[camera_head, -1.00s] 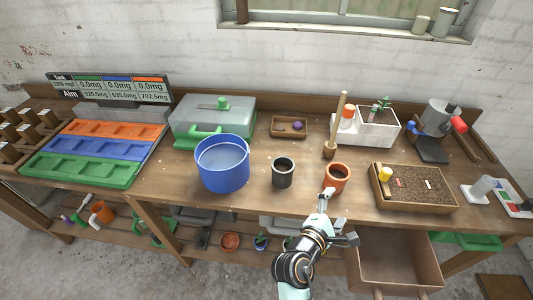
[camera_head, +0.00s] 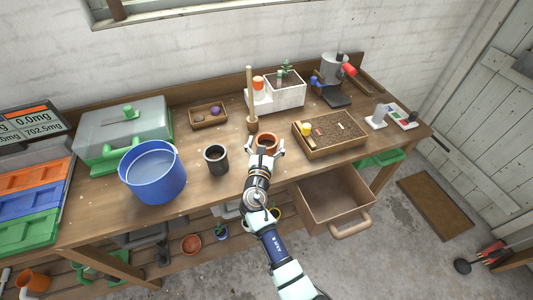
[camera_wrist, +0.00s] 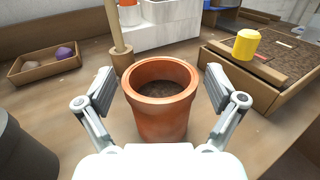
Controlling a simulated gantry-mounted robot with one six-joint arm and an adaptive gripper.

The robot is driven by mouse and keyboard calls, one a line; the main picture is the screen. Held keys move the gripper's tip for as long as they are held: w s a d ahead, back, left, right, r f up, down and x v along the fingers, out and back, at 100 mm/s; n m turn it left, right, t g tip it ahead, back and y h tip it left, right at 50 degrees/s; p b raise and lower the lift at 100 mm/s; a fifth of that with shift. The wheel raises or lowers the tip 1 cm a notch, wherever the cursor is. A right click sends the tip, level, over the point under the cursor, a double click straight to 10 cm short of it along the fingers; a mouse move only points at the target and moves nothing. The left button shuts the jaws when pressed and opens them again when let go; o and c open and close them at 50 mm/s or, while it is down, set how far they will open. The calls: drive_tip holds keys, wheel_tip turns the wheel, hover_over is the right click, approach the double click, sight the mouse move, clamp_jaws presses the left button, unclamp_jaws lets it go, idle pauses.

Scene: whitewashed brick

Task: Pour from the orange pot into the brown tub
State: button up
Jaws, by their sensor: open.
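The orange pot (camera_head: 267,139) stands upright on the bench with dark soil inside; it also shows in the wrist view (camera_wrist: 162,118). My gripper (camera_head: 266,148) is open, with one finger on each side of the pot. In the wrist view a gap shows between each finger and the pot wall. A shallow brown wooden box of soil (camera_head: 312,147) sits to the right of the pot, with a yellow object (camera_wrist: 246,45) on its near left edge. A small brown tray (camera_head: 196,124) with a purple ball is behind left. I cannot tell which brown container is the tub.
A dark pot (camera_head: 216,167) and a blue bucket (camera_head: 182,186) stand left of the orange pot. A wooden tool (camera_head: 252,122) stands upright just behind it, near a white planter (camera_head: 298,97). An open drawer (camera_head: 355,208) juts out below the bench at the right.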

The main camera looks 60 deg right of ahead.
drive_tip(key=shift+d, duration=0.2)
drive_tip(key=shift+a, duration=0.1)
drive_tip(key=c, duration=1.7)
wheel_tip(320, 180, up, 20)
drive_tip(key=p, duration=0.9)
